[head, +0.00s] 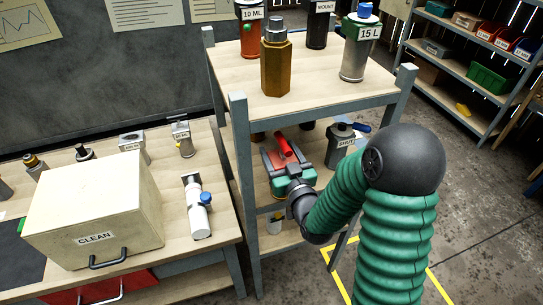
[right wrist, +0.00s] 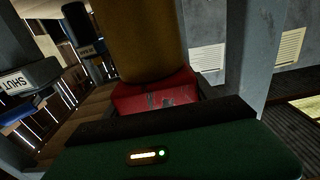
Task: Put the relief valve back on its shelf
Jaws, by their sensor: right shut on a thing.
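My right gripper (head: 287,168) reaches into the rack below its top board, over the lower shelf. Its jaws are shut on a piece that I take to be the relief valve; a red tube-like part (head: 286,146) shows between them in the head view. In the right wrist view a large brown-gold cylinder (right wrist: 140,40) stands out close in front of the jaws, beside a red block (right wrist: 155,92). The gripper hides the lower part of the held piece, and I cannot tell whether it touches the shelf. My left gripper is not in view.
On the rack's top board (head: 325,85) stand a brass hexagonal piece (head: 276,60), a red "10 ML" container (head: 250,32) and a "15 L" canister (head: 355,50). A "SHUT" canister (head: 341,148) stands right of my gripper. A "CLEAN" box (head: 95,210) is on the left bench.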

